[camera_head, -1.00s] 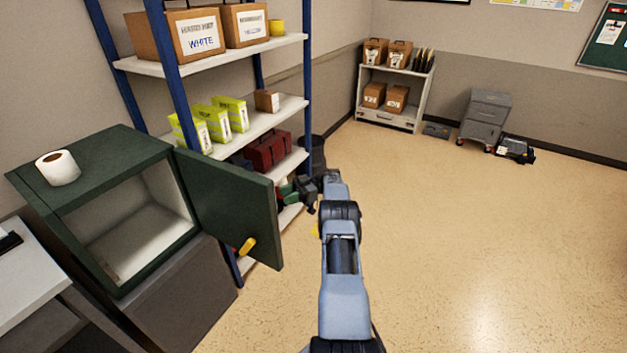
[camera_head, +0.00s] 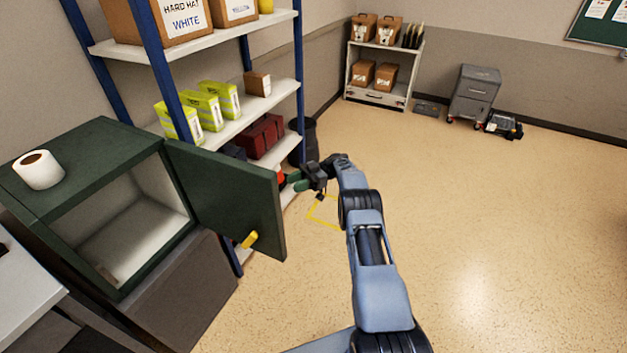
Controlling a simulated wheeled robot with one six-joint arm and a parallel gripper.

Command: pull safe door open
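The dark green safe (camera_head: 92,172) stands at the left with its door (camera_head: 228,200) swung wide open to the right. Its pale inside (camera_head: 135,235) shows and looks empty. A yellow handle (camera_head: 249,240) sits low on the door near its free edge. My gripper (camera_head: 314,182) is to the right of the door's free edge, in front of the shelving in the picture. It looks apart from the door and the handle. Its fingers are small and dark, so their opening is unclear.
A white paper roll (camera_head: 38,170) stands on the safe. Blue-post shelving (camera_head: 222,135) with boxes stands behind the door. A dark bin (camera_head: 303,140) is beyond my gripper. A yellow outline (camera_head: 325,210) marks the floor. The floor to the right is clear.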

